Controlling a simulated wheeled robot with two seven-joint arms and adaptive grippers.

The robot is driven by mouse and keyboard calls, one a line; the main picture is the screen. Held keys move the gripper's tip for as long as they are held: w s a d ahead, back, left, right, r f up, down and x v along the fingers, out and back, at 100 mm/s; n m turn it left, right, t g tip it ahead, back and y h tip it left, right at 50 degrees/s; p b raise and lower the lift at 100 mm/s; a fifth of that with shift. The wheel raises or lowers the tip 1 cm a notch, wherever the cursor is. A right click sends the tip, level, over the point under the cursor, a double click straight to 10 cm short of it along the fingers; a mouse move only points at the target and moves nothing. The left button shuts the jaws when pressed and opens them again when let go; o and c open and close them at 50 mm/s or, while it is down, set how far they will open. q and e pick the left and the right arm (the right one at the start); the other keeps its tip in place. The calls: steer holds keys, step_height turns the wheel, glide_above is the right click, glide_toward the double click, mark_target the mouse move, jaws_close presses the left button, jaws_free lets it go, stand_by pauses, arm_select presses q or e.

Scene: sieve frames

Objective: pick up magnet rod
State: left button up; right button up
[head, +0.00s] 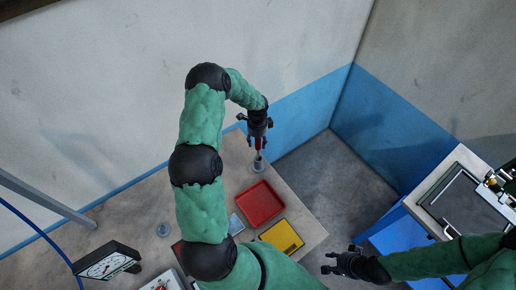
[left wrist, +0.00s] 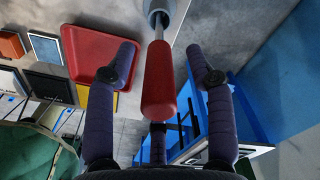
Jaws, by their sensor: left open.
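My left gripper (left wrist: 162,62) is open, with one finger on each side of the red handle and visible gaps between. In the head view my left gripper (head: 259,138) is above the rod's base and hides the handle's top. My right gripper (head: 338,259) is off the table's right side, with fingers spread and nothing between them.
A dial gauge (head: 105,264) stands at the front left. A blue-sided bench (head: 398,238) is at the right. Walls are close behind the rod.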

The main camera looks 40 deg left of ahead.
mark_target(258, 153)
arm_select(q)
steer(key=shift+d+f+p, duration=0.15)
steer(key=shift+f+p, duration=0.25)
steer(key=shift+f, duration=1.3)
jaws_close()
steer(key=shift+r, duration=0.1)
